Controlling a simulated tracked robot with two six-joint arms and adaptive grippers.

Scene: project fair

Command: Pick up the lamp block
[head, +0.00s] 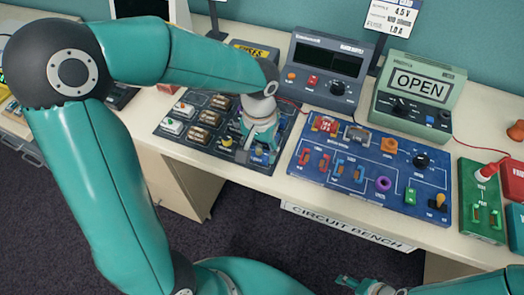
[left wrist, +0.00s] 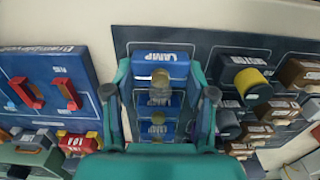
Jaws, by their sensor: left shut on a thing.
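In the left wrist view, a blue block labelled LAMP (left wrist: 160,62) with a brass-coloured round part on top sits between my left gripper's fingertips (left wrist: 160,82). More blue blocks (left wrist: 156,129) lie in a column behind it, between the fingers. In the head view, my left gripper (head: 259,148) points down at the right side of the dark parts tray (head: 187,147) and is shut on the lamp block. It hides most of the block there. I cannot tell whether the block is clear of the tray. Part of my right gripper (head: 372,287) shows at the bottom edge; its jaws are unclear.
The blue circuit board (head: 335,185) with switches and modules lies right of the tray. A green board (head: 481,216) lies at the right. Thin red wires cross the bench.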

